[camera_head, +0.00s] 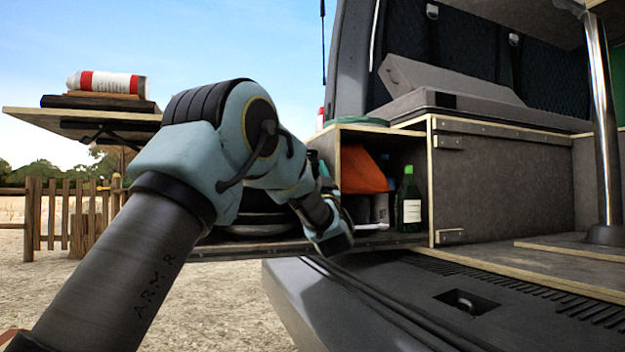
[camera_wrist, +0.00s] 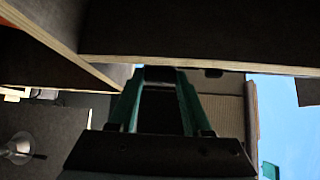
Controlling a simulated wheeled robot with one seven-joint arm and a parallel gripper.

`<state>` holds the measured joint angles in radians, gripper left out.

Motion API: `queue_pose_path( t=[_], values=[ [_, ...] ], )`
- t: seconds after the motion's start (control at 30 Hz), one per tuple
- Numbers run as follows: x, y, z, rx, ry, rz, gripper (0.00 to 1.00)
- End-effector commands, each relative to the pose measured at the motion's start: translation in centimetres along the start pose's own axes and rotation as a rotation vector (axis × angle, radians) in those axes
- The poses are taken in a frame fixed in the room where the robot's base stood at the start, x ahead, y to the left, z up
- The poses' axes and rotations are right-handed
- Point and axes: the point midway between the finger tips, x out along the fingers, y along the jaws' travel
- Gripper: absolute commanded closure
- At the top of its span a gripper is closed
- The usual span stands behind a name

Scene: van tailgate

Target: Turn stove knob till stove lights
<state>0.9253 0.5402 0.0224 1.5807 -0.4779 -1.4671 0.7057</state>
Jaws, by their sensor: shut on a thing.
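My gripper (camera_wrist: 160,78) shows in the wrist view as two teal fingers leaning in towards each other. Its tips are closed on a small dark thing (camera_wrist: 160,73) just below a plywood edge. I cannot make out whether this is the stove knob. In the head view my arm reaches to the open shelf compartment at the van's rear, and its own links hide the fingertips and what they hold. No stove, flame or knob can be clearly told in either view.
A folding table (camera_head: 85,122) with a red-and-white canister (camera_head: 106,83) is at the left. Plywood boards (camera_wrist: 200,30) crowd the gripper.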

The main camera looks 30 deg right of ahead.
Motion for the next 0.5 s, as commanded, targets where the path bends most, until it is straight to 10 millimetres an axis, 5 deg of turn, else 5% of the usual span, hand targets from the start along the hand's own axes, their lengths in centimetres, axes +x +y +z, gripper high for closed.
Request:
queue_pose_path(
  t=[0.5],
  values=[
    [0.1,0.59,0.09,-0.318,-0.004,-0.32,1.0]
  ],
)
